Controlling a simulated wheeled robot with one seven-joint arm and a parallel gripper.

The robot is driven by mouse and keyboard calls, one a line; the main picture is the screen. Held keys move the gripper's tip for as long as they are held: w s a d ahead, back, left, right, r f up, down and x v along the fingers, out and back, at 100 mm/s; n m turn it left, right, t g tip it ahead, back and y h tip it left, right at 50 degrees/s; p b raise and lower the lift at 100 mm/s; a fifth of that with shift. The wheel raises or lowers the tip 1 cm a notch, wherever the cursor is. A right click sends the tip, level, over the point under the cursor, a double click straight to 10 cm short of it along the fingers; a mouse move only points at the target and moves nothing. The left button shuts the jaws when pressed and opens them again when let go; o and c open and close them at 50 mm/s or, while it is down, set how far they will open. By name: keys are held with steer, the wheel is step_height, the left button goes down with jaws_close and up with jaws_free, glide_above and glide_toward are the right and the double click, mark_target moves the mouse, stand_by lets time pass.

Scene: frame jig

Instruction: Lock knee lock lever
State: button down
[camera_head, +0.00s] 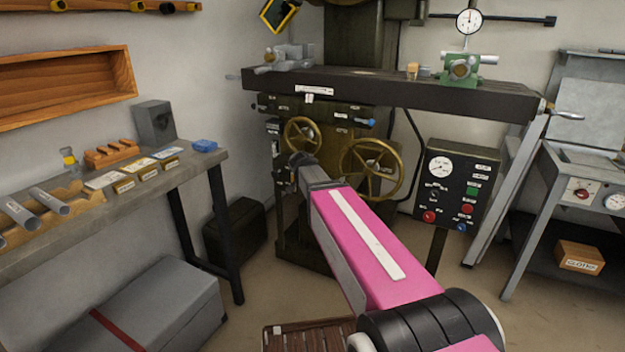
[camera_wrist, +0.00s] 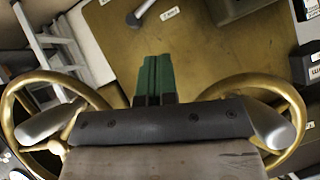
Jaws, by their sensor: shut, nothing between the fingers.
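The knee lock lever cannot be singled out with certainty, as the labels are too small to read. In the wrist view a short grey lever with a dark round end (camera_wrist: 140,14) lies at the top, beside a small white label. It is ahead of my gripper (camera_wrist: 155,72), apart from it. The gripper's green fingertips are together and empty. In the head view my gripper (camera_head: 300,160) is in front of the machine's knee, just below the smaller brass handwheel (camera_head: 302,134). A blue-tipped lever (camera_head: 369,122) is at the knee's upper right.
A larger brass handwheel (camera_head: 371,170) is right of my gripper. A control box (camera_head: 452,187) with a gauge and buttons stands further right. The long machine table (camera_head: 390,90) overhangs the knee. A workbench (camera_head: 150,185) is at left. Some floor is open between.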

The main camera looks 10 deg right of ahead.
steer(key=a+f+x, duration=0.1)
steer(key=a+x, duration=0.1)
steer(key=x, duration=1.1)
steer(key=shift+f+h, duration=0.25)
steer(key=shift+h, duration=0.15)
stand_by(0.5)
step_height(320, 180, down, 6)
steer(key=s+d+n+g+h, duration=0.2)
steer(key=n+g+h, duration=0.2)
steer(key=n+h, duration=0.3)
steer(key=shift+d+f, duration=0.2)
steer(key=shift+d, duration=0.25)
stand_by(0.8)
